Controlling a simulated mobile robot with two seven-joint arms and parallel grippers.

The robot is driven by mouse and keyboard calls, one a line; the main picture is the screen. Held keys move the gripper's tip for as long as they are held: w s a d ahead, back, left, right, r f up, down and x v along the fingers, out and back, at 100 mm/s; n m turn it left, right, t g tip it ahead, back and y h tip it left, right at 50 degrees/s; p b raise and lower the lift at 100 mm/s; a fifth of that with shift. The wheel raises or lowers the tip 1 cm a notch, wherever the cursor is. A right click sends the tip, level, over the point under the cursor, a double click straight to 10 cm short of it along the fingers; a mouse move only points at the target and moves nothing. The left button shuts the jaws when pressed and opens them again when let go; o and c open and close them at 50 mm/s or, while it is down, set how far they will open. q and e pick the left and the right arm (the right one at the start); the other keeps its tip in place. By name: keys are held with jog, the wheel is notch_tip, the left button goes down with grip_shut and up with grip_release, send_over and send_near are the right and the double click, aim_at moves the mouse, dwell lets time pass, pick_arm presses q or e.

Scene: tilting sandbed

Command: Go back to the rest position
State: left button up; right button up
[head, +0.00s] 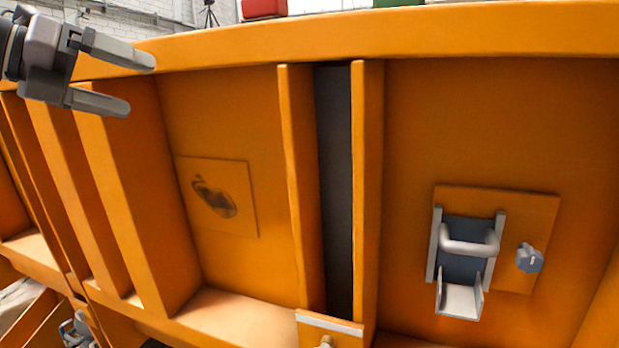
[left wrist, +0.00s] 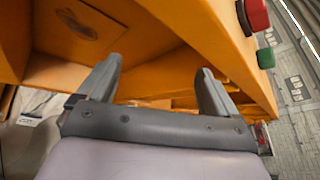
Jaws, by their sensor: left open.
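In the left wrist view the open fingers (left wrist: 155,85) point towards the orange structure, also empty. My right gripper is in neither view.
A latch with a grey handle (head: 469,246) and a blue-grey knob (head: 529,258) sit on an orange plate at the right. A dark slot (head: 335,190) runs down the middle. Red (head: 264,8) and green (head: 398,2) objects show behind the top rim.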

pick_arm(q)
jog(key=w+d+f+n+g+h, duration=0.1)
jog(key=w+d+f+n+h, duration=0.15)
jog(key=f, duration=0.65)
jog(key=w+d+f+n+h, duration=0.1)
jog(key=d+f+h, duration=0.15)
jog(key=f, duration=0.65)
jog(key=s+a+f+n+t+y, duration=0.1)
jog(key=a+f+n+t+y, duration=0.1)
jog(key=f+n, duration=0.5)
jog(key=a+f+n+t+y, duration=0.1)
jog(key=f+n+t, duration=0.15)
jog(key=f, duration=0.85)
jog(key=s+a+f+n+y, duration=0.3)
jog(key=s+f+n, duration=0.2)
jog(key=f, duration=0.4)
jog(key=s+a+f+n+y, duration=0.4)
jog(key=f, duration=0.5)
jog(key=s+a+f+n+g+y, duration=0.2)
jog(key=s+a+f, duration=0.1)
jog(key=s+f, duration=0.4)
jog(key=s+a+f+n+g+y, duration=0.25)
jog(key=s+f, duration=0.25)
jog(key=s, duration=0.3)
jog(key=s+d+f+n+h, duration=0.1)
jog(key=d+n, duration=0.7)
jog(key=d, duration=0.9)
jog(key=shift+s+d+f+t+p, duration=0.15)
jog(key=shift+s+f+t+p, duration=0.2)
jog(key=shift+s+f, duration=0.3)
